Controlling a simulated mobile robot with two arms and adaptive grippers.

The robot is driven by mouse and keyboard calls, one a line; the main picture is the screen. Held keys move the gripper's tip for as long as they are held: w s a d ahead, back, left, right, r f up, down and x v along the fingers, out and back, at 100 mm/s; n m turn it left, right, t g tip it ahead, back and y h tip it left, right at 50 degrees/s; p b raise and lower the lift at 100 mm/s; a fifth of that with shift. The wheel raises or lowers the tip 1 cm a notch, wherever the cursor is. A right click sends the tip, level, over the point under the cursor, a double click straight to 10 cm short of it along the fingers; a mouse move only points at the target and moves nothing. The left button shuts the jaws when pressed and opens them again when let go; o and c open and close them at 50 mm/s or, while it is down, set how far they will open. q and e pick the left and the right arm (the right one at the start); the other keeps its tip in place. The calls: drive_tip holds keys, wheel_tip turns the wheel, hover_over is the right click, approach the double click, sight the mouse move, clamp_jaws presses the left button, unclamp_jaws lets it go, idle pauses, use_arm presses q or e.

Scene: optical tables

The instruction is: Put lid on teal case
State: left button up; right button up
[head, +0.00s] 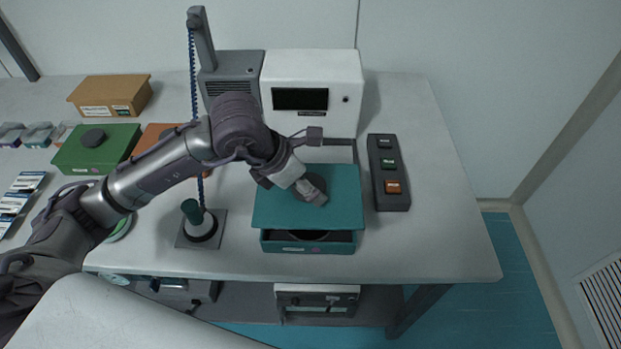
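The teal lid (272,208) is a flat plate with a dark round knob (318,181) on top. It covers the back part of the teal case (308,246) and looks raised above it. The case's front wall and a strip of its dark interior show below the lid's front edge; the rest of the inside is hidden. My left gripper (312,192) reaches in from the left and is shut on the lid at its knob. The fingers partly hide the knob. My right gripper is not in view.
A white instrument with a dark screen (338,72) stands behind the case. A black button box (388,172) is to the right. A green case (92,152) sits farther left. The table's front right is clear.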

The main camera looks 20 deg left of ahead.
use_arm(q)
drive_tip(key=shift+w+f, duration=0.1)
drive_tip(key=shift+f, duration=0.1)
drive_tip(key=shift+w+a+f+b, duration=0.1)
drive_tip(key=shift+w+f+b, duration=0.15)
drive_tip(key=shift+f, duration=0.25)
drive_tip(key=shift+w+f+b, duration=0.1)
drive_tip(key=shift+f+b, duration=0.1)
drive_tip(key=shift+f, duration=0.6)
drive_tip(key=shift+s+f+b, duration=0.1)
drive_tip(key=shift+f+b, duration=1.2)
drive_tip(key=shift+b, duration=0.05)
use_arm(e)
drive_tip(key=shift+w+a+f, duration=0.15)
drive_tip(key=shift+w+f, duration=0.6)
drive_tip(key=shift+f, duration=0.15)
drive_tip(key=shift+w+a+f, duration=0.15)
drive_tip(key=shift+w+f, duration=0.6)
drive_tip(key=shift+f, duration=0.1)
use_arm(q)
drive_tip(key=shift+r, duration=0.1)
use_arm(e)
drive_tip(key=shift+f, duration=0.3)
use_arm(q)
drive_tip(key=shift+f+b, duration=0.25)
drive_tip(key=shift+b, duration=0.3)
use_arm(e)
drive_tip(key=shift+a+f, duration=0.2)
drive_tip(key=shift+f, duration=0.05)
